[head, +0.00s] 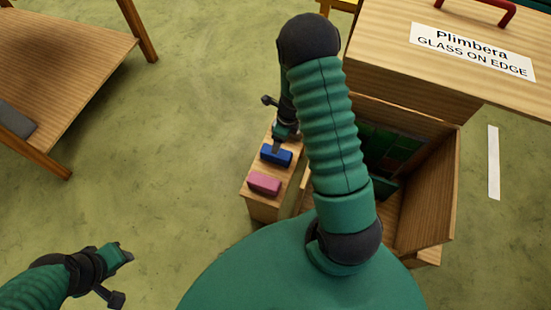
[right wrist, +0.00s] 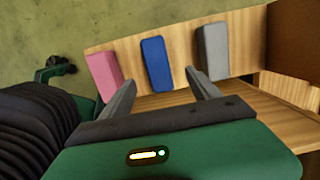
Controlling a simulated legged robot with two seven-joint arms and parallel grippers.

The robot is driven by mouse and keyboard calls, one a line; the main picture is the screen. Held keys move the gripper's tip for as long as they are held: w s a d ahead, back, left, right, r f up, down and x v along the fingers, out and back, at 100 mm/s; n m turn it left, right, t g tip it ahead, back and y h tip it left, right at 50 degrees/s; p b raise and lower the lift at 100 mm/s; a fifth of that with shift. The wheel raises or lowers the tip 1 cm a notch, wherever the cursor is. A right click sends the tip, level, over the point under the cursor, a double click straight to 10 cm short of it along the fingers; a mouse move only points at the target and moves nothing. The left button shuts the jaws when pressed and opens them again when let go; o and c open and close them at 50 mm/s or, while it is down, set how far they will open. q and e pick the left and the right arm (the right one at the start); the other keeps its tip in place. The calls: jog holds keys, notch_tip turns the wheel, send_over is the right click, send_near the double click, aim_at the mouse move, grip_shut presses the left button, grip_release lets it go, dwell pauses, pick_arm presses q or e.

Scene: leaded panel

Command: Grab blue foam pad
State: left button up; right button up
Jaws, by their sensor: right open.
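The blue foam pad (head: 276,155) lies on a narrow wooden ledge, between a pink pad (head: 264,184) and a grey pad (right wrist: 215,51). In the right wrist view the blue pad (right wrist: 157,63) shows ahead between the two fingers. My right gripper (right wrist: 160,80) is open and empty, its fingers pointing toward the ledge. In the head view my right gripper (head: 278,146) is just over the blue pad; whether it touches cannot be told. My left gripper (head: 125,275) is open and empty at the lower left, away from the pads.
An open wooden box (head: 429,200) holding dark green panels is right of the ledge, partly hidden by my right arm. A wooden case (head: 400,67) labelled "Plimbera GLASS ON EDGE" stands behind it. A wooden table (head: 70,45) is at upper left. The green floor between is clear.

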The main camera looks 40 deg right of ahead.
jog(key=f, duration=0.1)
jog(key=f+b, duration=0.1)
jog(key=f, duration=0.3)
jog(key=shift+w+f, duration=0.1)
jog(key=shift+w, duration=0.2)
jog(key=f+b, duration=0.1)
jog(key=f, duration=0.1)
jog(key=a+f+b, duration=0.1)
jog(key=f+b, duration=0.1)
jog(key=shift+f, duration=0.35)
jog(key=shift+w+f, duration=0.1)
jog(key=shift+f, duration=0.15)
jog(key=shift+r, duration=0.15)
jog(key=shift+c, duration=1.3)
jog(key=c, duration=1.2)
